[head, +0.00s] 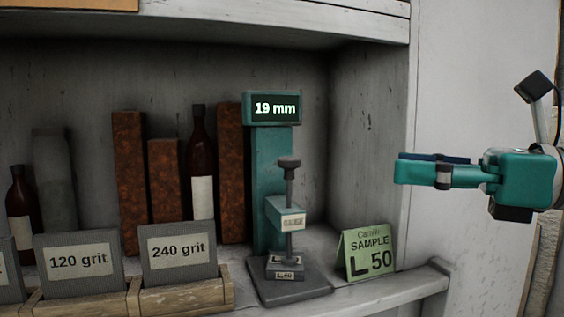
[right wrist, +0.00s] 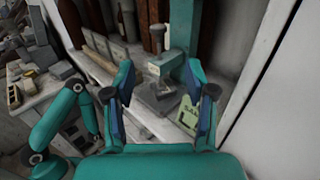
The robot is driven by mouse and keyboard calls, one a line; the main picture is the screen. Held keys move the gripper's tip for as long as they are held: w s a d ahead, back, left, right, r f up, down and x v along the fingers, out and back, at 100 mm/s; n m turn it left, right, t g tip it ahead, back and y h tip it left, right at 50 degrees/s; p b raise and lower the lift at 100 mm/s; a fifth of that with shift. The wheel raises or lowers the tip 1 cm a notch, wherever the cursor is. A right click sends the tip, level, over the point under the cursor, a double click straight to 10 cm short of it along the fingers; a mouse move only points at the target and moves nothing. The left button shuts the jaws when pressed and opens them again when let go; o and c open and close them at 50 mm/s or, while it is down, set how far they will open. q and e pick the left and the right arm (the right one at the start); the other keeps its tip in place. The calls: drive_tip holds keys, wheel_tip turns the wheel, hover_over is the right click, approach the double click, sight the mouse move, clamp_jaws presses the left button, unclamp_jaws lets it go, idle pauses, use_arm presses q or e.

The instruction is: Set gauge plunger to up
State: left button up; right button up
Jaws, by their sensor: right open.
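The gauge (head: 270,190) is a teal stand on a dark base, with a display reading 19 mm at its top. Its plunger (head: 289,190) is a dark vertical rod with a round knob on top, passing through a labelled teal block. The plunger's foot is low, over a small piece marked L50 on the base. My right gripper (head: 397,170) is to the right of the gauge, apart from it, and points left. In the right wrist view, the open jaws (right wrist: 165,80) frame the gauge (right wrist: 170,70), with nothing between them. My left gripper is not seen in the head view.
A green sample card (head: 367,253) marked L50 stands right of the gauge base. Grit boxes (head: 180,262), rust-brown blocks (head: 129,170) and bottles (head: 201,165) fill the shelf to the left. The shelf's side wall (head: 370,140) stands behind the card.

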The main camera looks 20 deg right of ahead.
sight(289, 159)
drive_tip(key=p+x, duration=0.2)
drive_tip(key=x, duration=1.4)
drive_tip(key=shift+a, duration=0.15)
clamp_jaws()
